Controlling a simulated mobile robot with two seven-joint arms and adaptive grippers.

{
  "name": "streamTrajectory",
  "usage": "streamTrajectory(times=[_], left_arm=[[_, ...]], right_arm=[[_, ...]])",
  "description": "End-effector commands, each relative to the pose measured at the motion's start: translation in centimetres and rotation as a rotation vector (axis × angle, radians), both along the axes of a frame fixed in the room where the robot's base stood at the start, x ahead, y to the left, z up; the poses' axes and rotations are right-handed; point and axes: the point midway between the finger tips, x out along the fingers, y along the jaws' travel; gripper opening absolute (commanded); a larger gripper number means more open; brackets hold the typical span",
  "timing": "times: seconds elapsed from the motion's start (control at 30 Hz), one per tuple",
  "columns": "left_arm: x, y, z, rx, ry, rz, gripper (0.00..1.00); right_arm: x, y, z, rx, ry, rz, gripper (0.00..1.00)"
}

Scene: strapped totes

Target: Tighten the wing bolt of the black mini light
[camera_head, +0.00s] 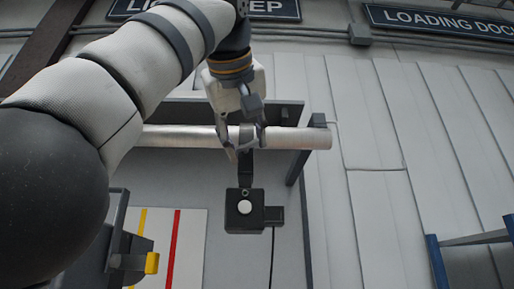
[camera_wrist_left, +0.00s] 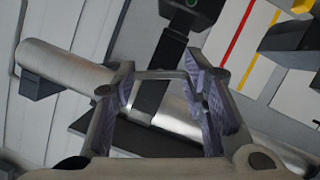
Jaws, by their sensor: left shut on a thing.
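The black mini light (camera_head: 238,217) hangs below a horizontal metal pipe (camera_head: 300,138) by a dark strap-like hanger. It has a round white face in the head view, and its lower end shows at the top of the wrist view (camera_wrist_left: 182,12). My left gripper (camera_head: 247,148) is at the pipe, over the hanger's clamp. In the wrist view its purple-padded fingers (camera_wrist_left: 163,90) stand apart on either side of the hanger. A thin grey bar, seemingly the wing bolt (camera_wrist_left: 160,74), spans between the fingertips. The bolt's finer shape is hidden. My right gripper is out of view.
A dark bracket (camera_head: 318,122) carries the pipe's right end. A dark fixture with a yellow tip (camera_head: 152,263) stands at lower left, before a white panel with red and yellow stripes (camera_head: 190,245). A cable hangs below the light.

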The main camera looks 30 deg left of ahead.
Motion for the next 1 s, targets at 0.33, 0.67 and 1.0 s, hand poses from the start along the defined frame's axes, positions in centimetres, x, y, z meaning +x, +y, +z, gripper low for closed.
streamTrajectory(times=[0.33,0.67,1.0], left_arm=[[0.03,0.02,0.0,0.007,0.003,0.0,0.12],[0.02,0.02,0.01,0.006,0.002,0.0,0.6],[0.0,0.01,0.02,0.006,0.002,0.0,0.6]], right_arm=[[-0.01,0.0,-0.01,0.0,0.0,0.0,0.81],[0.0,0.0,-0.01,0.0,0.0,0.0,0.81],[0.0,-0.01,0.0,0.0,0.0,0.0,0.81]])
